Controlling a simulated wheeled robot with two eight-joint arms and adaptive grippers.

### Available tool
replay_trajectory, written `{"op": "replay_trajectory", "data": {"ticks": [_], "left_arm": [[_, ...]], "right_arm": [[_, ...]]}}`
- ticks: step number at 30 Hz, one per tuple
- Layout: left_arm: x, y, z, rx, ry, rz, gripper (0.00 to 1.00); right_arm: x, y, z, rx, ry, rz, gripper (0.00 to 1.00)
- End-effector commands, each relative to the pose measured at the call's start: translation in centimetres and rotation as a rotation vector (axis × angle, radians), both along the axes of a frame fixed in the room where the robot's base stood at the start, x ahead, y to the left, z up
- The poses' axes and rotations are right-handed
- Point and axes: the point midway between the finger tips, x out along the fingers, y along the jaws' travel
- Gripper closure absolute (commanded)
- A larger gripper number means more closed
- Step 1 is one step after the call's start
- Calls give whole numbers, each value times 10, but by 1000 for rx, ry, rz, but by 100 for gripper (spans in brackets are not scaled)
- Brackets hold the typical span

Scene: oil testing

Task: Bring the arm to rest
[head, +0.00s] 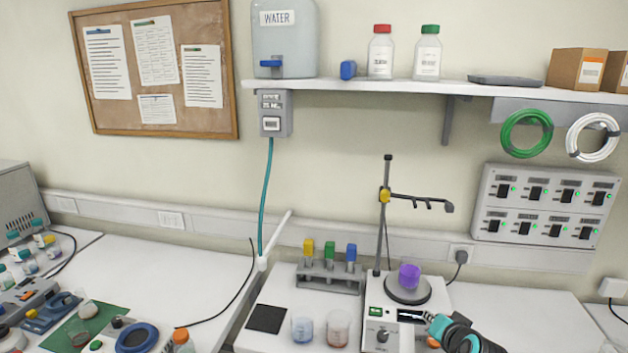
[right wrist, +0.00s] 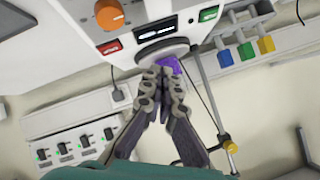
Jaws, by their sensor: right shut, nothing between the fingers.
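My right gripper (head: 430,318) comes in from the lower right in the head view, in front of the stirrer hotplate (head: 378,338). In the right wrist view its fingers (right wrist: 162,78) are together with nothing held between them. A purple cup (head: 409,276) stands on the round plate (head: 427,292) of the hotplate, apart from the gripper in the head view. In the right wrist view the purple cup (right wrist: 173,65) shows just past the fingertips, partly hidden by them. My left gripper is not in view.
A stand (head: 383,230) with a clamp rises behind the hotplate. Two beakers (head: 302,326) (head: 338,327) and a rack (head: 327,279) with coloured caps stand to its left. The bench right of the hotplate (head: 560,320) is clear. A shelf (head: 360,86) holds bottles above.

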Motion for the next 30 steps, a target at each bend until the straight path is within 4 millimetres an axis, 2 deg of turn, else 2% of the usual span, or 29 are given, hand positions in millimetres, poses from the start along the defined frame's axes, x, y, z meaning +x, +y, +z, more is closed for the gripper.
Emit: {"op": "replay_trajectory", "data": {"ticks": [1, 3, 6, 9, 12, 15, 18, 21, 30], "left_arm": [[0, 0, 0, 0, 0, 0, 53], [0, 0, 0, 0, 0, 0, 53], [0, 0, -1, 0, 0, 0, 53], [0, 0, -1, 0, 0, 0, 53], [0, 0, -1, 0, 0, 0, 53], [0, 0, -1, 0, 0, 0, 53], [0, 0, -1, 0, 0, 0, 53], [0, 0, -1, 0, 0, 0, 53], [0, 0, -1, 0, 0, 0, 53]], "right_arm": [[-21, 26, 3, -35, 39, 54, 100], [-50, 54, 3, -92, 99, 128, 100], [-95, 87, -2, -175, 181, 225, 100], [-140, 110, -11, -258, 256, 314, 100], [-178, 123, -22, -332, 318, 385, 100], [-206, 129, -31, -385, 362, 433, 100], [-221, 131, -37, -419, 388, 459, 100], [-228, 131, -39, -433, 400, 470, 100], [-228, 131, -39, -433, 400, 470, 100]]}}
